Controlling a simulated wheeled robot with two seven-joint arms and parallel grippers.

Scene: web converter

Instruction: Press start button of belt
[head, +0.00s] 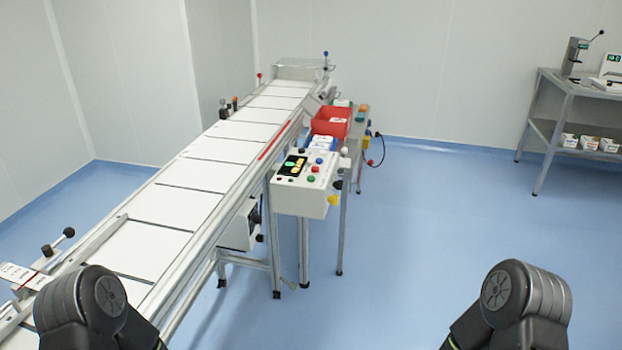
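The long conveyor belt (175,205) with white segments runs from the lower left to the back middle. A white control box (302,202) stands on legs at its right side. Its sloped top panel (307,168) has a small dark screen (293,165) and several coloured buttons, including a green one (311,178) and a red one (315,168). The button labels are too small to read. Two dark joints of my arms show at the bottom left and bottom right, well short of the box. Neither gripper is in view.
Behind the box are a red bin (331,122) and a side table with small items. A grey metal table (570,90) with instruments stands at the far right. Black-knobbed levers (58,242) stick up at the belt's near left. The blue floor (430,240) right of the box is clear.

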